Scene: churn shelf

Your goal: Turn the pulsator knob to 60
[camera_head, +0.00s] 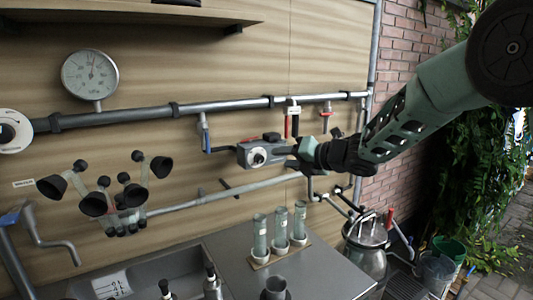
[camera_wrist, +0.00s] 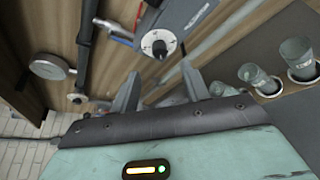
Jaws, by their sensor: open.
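The pulsator is a grey box (camera_head: 245,147) hung on the wall below the upper pipe. Its front carries a round pale dial with a dark centre knob (camera_head: 257,158). The knob also shows in the wrist view (camera_wrist: 158,44), at the top middle. The numbers and the setting are too small to read. My gripper (camera_head: 292,155) is just right of the pulsator. In the wrist view my gripper (camera_wrist: 160,72) has its two fingers spread, with nothing between them. The knob lies just beyond the fingertips, between their lines, and appears apart from them.
A steel pipe (camera_head: 230,106) runs along the wall with taps, and a gauge (camera_head: 90,75) stands above it. Teat cups (camera_head: 93,204) hang at left. Glass tubes (camera_head: 260,235) stand on the counter below. A milk can (camera_head: 366,240) stands at right.

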